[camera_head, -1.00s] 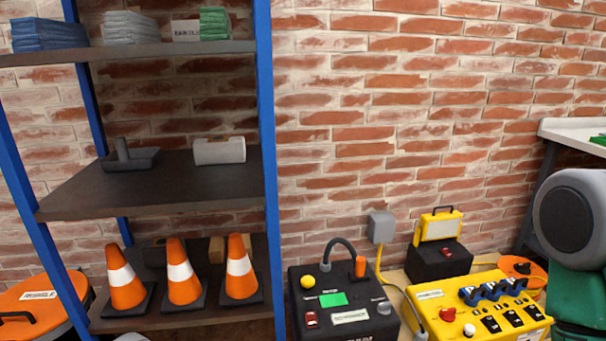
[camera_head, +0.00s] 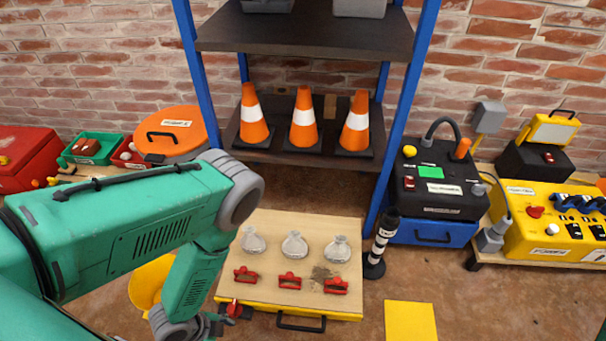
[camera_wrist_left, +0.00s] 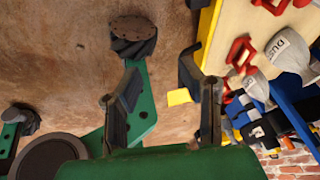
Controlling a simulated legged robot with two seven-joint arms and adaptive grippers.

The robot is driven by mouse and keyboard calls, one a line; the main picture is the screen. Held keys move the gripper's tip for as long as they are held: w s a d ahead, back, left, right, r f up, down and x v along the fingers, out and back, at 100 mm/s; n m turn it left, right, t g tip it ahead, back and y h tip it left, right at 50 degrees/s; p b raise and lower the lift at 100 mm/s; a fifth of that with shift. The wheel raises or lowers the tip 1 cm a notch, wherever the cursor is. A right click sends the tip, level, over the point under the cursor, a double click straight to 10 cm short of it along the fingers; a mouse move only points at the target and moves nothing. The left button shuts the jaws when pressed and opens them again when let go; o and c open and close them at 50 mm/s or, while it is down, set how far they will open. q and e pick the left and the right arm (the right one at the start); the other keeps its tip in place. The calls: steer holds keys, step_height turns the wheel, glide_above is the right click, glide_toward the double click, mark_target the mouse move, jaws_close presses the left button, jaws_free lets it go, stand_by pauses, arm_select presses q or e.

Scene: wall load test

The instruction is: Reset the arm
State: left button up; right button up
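My left arm is green and reaches in from the left in the head view. My left gripper (camera_head: 212,326) is low in that view, beside the front left corner of a low wooden-topped table (camera_head: 255,222). The table edge is close beside one finger. My right gripper is not seen in the head view.
Grey-white bags (camera_head: 294,246) and red clamps (camera_head: 290,282) lie on the table. A striped post (camera_head: 382,245) stands at its right. Behind is a blue-framed shelf with orange cones (camera_head: 304,122). A yellow floor patch (camera_head: 411,320) lies front right.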

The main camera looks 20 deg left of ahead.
arm_select(q)
step_height(320, 180, up, 33)
steer(key=d+n+g+y+p, duration=0.1)
steer(key=n+g+y+p, duration=0.1)
steer(key=n+p, duration=1)
steer(key=shift+s+r+n+g+y, duration=0.2)
steer(key=shift+n+g+y, duration=0.1)
steer(key=shift+n+y, duration=0.3)
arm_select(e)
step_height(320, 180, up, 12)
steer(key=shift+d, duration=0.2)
